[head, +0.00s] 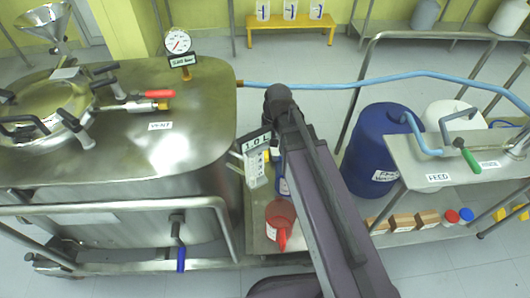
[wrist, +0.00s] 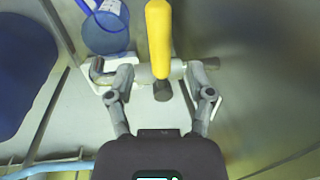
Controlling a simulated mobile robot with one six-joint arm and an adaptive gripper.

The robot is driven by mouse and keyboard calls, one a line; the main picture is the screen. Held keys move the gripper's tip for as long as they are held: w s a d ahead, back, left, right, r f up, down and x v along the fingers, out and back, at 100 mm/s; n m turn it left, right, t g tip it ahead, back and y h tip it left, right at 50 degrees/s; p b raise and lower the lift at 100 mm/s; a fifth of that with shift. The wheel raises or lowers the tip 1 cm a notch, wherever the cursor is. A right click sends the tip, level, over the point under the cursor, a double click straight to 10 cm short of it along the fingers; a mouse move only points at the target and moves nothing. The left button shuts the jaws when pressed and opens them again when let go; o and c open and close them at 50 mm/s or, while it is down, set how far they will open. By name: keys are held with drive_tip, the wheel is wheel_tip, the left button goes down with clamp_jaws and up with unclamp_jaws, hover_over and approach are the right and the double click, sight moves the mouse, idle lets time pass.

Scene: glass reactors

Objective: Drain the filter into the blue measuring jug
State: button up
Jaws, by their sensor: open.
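A valve with a yellow lever handle (wrist: 158,40) and a grey metal body (wrist: 176,70) shows in the wrist view, on the side of the steel vessel. My gripper (wrist: 156,84) is open, with one finger on each side of the yellow handle; I cannot tell whether they touch it. A blue jug (wrist: 104,38) with a white label stands beyond the valve, at the upper left of the wrist view. In the head view only a blue sliver of what looks like this jug (head: 282,186) shows beside my arm. My gripper and the yellow handle are hidden there by my arm.
The steel filter vessel (head: 190,120) fills the left, with a blue-handled valve (head: 179,245) low in front. A red jug (head: 281,220) stands on the low shelf. Right are a blue drum (head: 377,150) and a steel bench (head: 420,178). A blue hose (head: 330,85) crosses behind.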

drive_tip(key=shift+a+f+b, duration=0.2)
drive_tip(key=shift+f+b, duration=0.8)
drive_tip(key=shift+f, duration=0.15)
drive_tip(key=shift+a+f+b, duration=0.15)
drive_tip(key=shift+f+b, duration=0.8)
drive_tip(key=shift+f, duration=0.15)
clamp_jaws()
